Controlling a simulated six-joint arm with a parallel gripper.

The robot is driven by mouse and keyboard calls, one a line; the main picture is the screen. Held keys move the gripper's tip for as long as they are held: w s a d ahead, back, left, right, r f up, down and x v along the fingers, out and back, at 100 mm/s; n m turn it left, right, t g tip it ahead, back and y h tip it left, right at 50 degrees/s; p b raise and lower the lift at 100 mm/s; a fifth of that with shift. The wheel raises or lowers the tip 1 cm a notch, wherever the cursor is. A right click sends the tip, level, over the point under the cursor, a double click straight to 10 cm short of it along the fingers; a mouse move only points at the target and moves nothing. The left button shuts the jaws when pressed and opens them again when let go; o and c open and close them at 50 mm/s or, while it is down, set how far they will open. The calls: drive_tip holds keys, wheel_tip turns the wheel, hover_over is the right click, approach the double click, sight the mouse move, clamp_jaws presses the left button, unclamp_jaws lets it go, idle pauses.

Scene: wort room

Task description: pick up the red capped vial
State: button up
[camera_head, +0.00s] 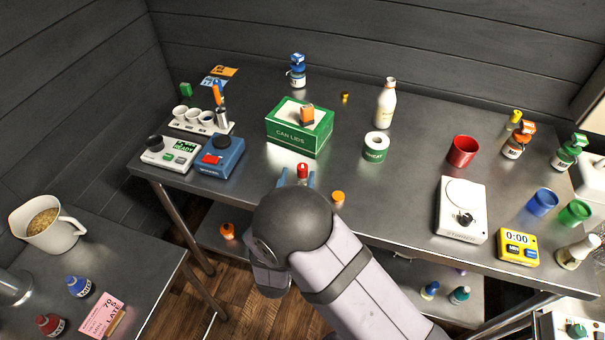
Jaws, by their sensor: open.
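The red capped vial (302,171) stands upright near the front edge of the steel table, just in front of the green box. My gripper (295,180) is open, with its blue fingers on the left and right of the vial. The vial's cap shows between the fingers; its lower part is hidden by my arm. I cannot tell whether a finger touches it.
The green box (291,137) with a small orange item (307,114) on top stands right behind the vial. A small orange-capped vial (338,197) is close to the right of my gripper. A blue device (220,158) stands to the left.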

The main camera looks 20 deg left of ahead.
drive_tip(key=shift+w+p, duration=0.3)
drive_tip(key=shift+w, duration=0.65)
drive_tip(key=w+p, duration=0.2)
drive_tip(key=w, duration=0.2)
drive_tip(key=shift+w+r, duration=0.15)
drive_tip(key=shift+w, duration=0.4)
clamp_jaws()
